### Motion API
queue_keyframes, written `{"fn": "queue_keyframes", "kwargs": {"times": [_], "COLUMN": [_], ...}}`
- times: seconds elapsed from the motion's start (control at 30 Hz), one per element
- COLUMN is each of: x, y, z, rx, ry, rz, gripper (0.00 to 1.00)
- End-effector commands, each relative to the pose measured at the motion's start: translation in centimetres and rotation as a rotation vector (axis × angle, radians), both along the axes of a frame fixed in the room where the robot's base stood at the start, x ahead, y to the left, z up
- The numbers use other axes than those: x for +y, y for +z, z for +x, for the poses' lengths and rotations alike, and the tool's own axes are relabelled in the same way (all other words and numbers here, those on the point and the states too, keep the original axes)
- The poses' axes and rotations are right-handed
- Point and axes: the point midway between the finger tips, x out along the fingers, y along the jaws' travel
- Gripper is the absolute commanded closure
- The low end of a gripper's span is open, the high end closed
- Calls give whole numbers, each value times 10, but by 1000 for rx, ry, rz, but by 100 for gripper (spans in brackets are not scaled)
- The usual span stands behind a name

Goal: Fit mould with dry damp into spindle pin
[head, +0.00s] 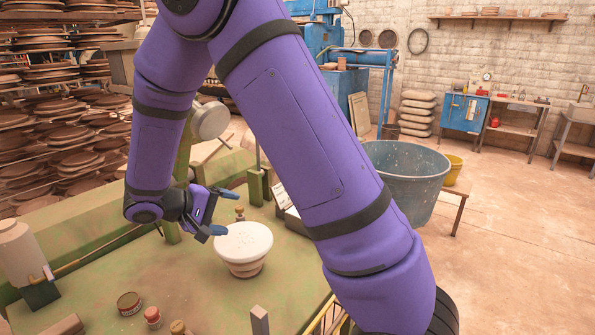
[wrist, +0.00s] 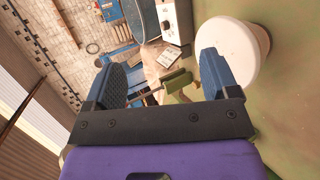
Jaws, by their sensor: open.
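A white round mould (head: 243,240) with a brownish stepped lower part stands on the green bench, just right of my gripper. In the wrist view its pale round top (wrist: 232,48) is beside the right-hand finger; I cannot tell whether they touch. My gripper (head: 219,211) is open, with nothing between its blue fingers, and is low over the bench. In the wrist view the fingers (wrist: 165,75) are spread apart. A small brownish upright piece (head: 240,212) shows behind the mould; I cannot tell whether it is the spindle pin. No dry or damp marking is readable.
The green bench (head: 200,300) holds a tin (head: 129,303), a red-and-white jar (head: 153,317) and a pale cylinder (head: 18,250) at left. Green posts and a pale disc (head: 209,121) rise behind my gripper. A grey tub (head: 405,180) stands right. My arm hides the centre.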

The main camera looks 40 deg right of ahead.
Motion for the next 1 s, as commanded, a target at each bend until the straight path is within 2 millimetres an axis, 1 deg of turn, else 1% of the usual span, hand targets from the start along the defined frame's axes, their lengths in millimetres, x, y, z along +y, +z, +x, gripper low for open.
{"fn": "queue_keyframes", "kwargs": {"times": [0.03,0.1,0.4,0.7,1.0], "x": [-5,-10,-25,-28,-20], "y": [15,32,91,135,168], "z": [-9,-22,-81,-142,-200], "rx": [-8,-9,-56,-172,-349], "ry": [-20,-40,-75,-27,97], "rz": [48,115,411,687,909], "gripper": [19,19,19,19,19]}}
